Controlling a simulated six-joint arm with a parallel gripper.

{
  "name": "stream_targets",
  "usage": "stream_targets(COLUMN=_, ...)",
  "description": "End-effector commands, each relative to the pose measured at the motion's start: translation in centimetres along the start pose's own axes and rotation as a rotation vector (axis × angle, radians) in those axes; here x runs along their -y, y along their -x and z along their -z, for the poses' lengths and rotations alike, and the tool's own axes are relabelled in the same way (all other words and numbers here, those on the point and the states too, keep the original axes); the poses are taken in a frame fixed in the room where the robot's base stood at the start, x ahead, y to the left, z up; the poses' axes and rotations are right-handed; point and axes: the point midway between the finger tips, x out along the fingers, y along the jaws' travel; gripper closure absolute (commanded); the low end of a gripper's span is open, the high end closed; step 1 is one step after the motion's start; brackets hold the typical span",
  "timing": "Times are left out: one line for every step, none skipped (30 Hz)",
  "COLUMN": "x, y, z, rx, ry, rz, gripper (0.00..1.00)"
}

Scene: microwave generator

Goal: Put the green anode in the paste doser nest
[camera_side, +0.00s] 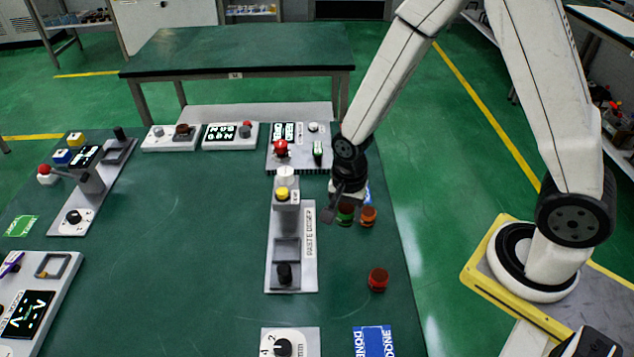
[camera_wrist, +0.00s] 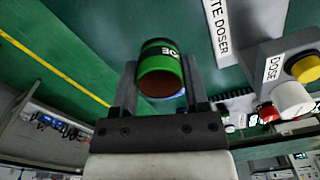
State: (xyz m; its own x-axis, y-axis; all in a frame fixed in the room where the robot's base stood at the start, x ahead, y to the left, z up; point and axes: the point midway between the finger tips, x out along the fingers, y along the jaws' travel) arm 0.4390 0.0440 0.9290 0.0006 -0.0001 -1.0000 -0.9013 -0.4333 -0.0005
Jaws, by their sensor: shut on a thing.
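The green anode (camera_wrist: 160,68) is a green cylinder with a brown inside and white lettering. It sits between the two fingers of my gripper (camera_wrist: 160,90), which is shut on it. In the side view the green anode (camera_side: 345,215) is at the fingertips of my gripper (camera_side: 338,208), just right of the paste doser. I cannot tell whether it touches the table. The paste doser (camera_side: 310,270) is a grey plate with a label, a yellow and a white knob at its far end, and a square nest (camera_side: 287,250) in the middle. No anode shows in the nest.
An orange cylinder (camera_side: 368,217) stands close right of the green anode. A red cylinder (camera_side: 378,279) stands nearer the front. A black knob (camera_side: 285,274) rises in front of the nest. A device with a red button (camera_side: 281,149) is behind.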

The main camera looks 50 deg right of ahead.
Motion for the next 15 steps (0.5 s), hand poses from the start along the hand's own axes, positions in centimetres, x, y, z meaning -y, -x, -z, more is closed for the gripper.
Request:
stream_targets(x=1.3, y=-0.1, z=-0.4, rx=-0.001, ry=0.029, rz=0.002, gripper=1.00)
stream_targets(x=2.0, y=-0.2, z=-0.7, rx=-0.001, ry=0.044, rz=0.002, gripper=1.00)
stream_targets(x=3.0, y=-0.3, z=-1.1, rx=0.000, ry=0.065, rz=0.001, gripper=1.00)
stream_targets(x=3.7, y=-0.3, z=-1.4, rx=0.000, ry=0.080, rz=0.001, gripper=1.00)
stream_targets(x=4.4, y=-0.4, z=-1.7, rx=0.000, ry=0.096, rz=0.001, gripper=1.00)
stream_targets(x=5.3, y=-0.4, z=-2.1, rx=0.000, ry=0.115, rz=0.001, gripper=1.00)
stream_targets(x=6.0, y=-0.5, z=-2.5, rx=0.000, ry=0.130, rz=0.002, gripper=1.00)
stream_targets(x=6.6, y=-0.5, z=-2.8, rx=0.000, ry=0.144, rz=0.000, gripper=1.00)
stream_targets(x=7.4, y=-0.6, z=-3.2, rx=0.000, ry=0.162, rz=0.001, gripper=1.00)
stream_targets(x=8.0, y=-0.6, z=-3.6, rx=0.000, ry=0.175, rz=0.001, gripper=1.00)
stream_targets(x=8.5, y=-0.7, z=-3.9, rx=0.000, ry=0.186, rz=0.000, gripper=1.00)
stream_targets(x=9.1, y=-0.7, z=-4.3, rx=0.000, ry=0.202, rz=0.001, gripper=1.00)
stream_targets(x=9.5, y=-0.7, z=-4.6, rx=0.000, ry=0.212, rz=0.001, gripper=1.00)
stream_targets(x=9.9, y=-0.8, z=-4.8, rx=0.000, ry=0.220, rz=0.000, gripper=1.00)
stream_targets(x=10.3, y=-0.8, z=-5.2, rx=0.000, ry=0.231, rz=0.000, gripper=1.00)
